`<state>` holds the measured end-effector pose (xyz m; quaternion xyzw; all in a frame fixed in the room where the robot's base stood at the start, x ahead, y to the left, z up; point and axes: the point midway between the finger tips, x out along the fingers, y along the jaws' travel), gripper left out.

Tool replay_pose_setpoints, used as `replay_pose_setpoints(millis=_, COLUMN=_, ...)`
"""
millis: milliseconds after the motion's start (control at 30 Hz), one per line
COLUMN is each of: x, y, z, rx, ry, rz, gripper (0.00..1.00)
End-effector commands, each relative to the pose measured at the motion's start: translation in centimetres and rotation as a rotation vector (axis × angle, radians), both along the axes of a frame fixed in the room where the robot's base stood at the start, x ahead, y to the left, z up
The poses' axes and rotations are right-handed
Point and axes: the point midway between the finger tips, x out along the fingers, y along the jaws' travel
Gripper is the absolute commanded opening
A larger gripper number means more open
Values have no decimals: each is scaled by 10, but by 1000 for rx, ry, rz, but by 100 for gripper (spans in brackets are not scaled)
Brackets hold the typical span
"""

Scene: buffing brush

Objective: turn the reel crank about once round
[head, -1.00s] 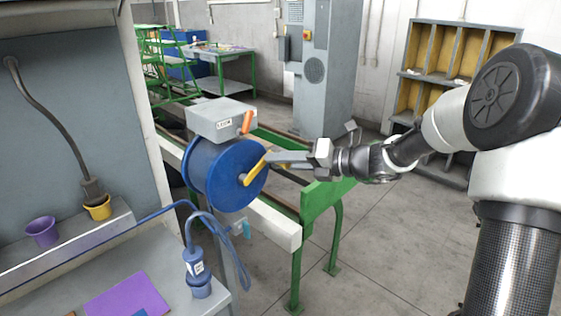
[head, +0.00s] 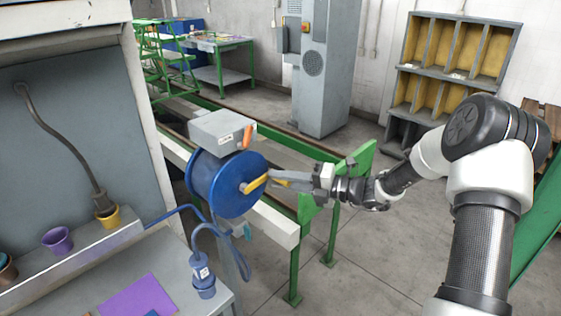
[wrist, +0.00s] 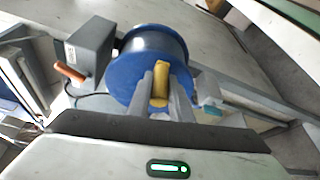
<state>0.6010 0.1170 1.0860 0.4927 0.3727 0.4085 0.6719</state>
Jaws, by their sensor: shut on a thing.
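The blue reel (head: 212,182) stands at the end of the green-legged frame, below a grey box (head: 222,130) with an orange lever (head: 248,136). Its yellow crank (head: 255,185) points right and slightly up from the hub. My gripper (head: 282,181) reaches in from the right and is shut on the crank's handle end. In the wrist view the yellow crank (wrist: 160,80) shows between my two grey fingers, in front of the blue reel (wrist: 122,78). The handle is partly hidden by the fingers.
A green end plate (head: 362,158) stands behind my wrist.

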Motion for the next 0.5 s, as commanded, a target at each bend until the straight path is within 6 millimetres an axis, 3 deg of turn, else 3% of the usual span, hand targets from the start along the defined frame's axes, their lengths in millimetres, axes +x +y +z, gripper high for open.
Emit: replay_pose_setpoints(millis=500, x=-6, y=5, z=-44, rx=349, ry=352, rz=0, gripper=0)
